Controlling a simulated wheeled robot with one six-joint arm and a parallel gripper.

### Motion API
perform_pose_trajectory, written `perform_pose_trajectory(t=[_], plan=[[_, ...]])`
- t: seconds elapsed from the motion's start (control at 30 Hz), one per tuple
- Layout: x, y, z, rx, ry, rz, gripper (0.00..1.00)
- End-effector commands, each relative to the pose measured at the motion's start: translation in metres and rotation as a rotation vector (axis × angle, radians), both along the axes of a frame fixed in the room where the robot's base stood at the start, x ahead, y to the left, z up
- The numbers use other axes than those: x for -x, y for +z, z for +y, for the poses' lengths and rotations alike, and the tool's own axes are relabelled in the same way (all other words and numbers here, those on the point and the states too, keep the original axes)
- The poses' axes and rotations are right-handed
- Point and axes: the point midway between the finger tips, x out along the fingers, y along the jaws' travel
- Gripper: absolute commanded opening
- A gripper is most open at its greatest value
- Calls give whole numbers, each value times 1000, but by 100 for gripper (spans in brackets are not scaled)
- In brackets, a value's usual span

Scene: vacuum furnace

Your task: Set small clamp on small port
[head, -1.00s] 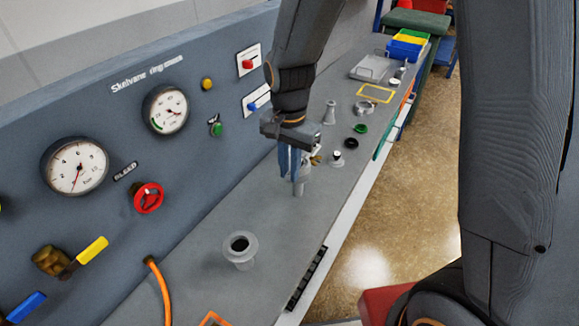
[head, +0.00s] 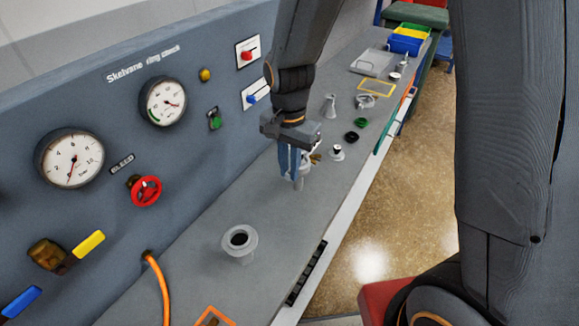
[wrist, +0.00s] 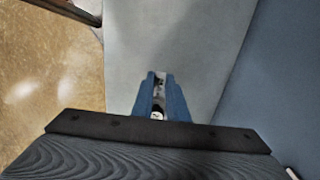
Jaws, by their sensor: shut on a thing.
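My gripper (head: 293,174) points down at the small port (head: 299,184), a short grey upright stub on the grey bench. Its blue fingers are shut on the small clamp (head: 314,159), a metal ring with a brass-coloured wing nut on its right side. The clamp is at the top of the port. The fingers hide much of it, so I cannot tell whether it is seated around the flange. In the wrist view a bit of metal of the clamp (wrist: 159,84) shows between the blue fingers of my gripper (wrist: 158,76).
A wider flanged port (head: 239,243) stands nearer on the bench. Behind my gripper are a conical grey fitting (head: 330,105), a small fitting with a black top (head: 337,152), and black and green rings (head: 357,128). The gauge panel (head: 110,120) rises at left; an orange hose (head: 157,280) lies below it.

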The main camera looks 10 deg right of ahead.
Motion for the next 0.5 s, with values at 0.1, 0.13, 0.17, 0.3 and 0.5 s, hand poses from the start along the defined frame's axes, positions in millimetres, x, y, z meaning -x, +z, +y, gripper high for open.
perform_pose_trajectory(t=[0.1,0.13,0.17,0.3,0.5], plan=[[0,0,0,0,0,0,15],[0,0,0,0,0,0,20],[0,0,0,0,0,0,25],[0,0,0,0,0,0,35],[0,0,0,0,0,0,35]])
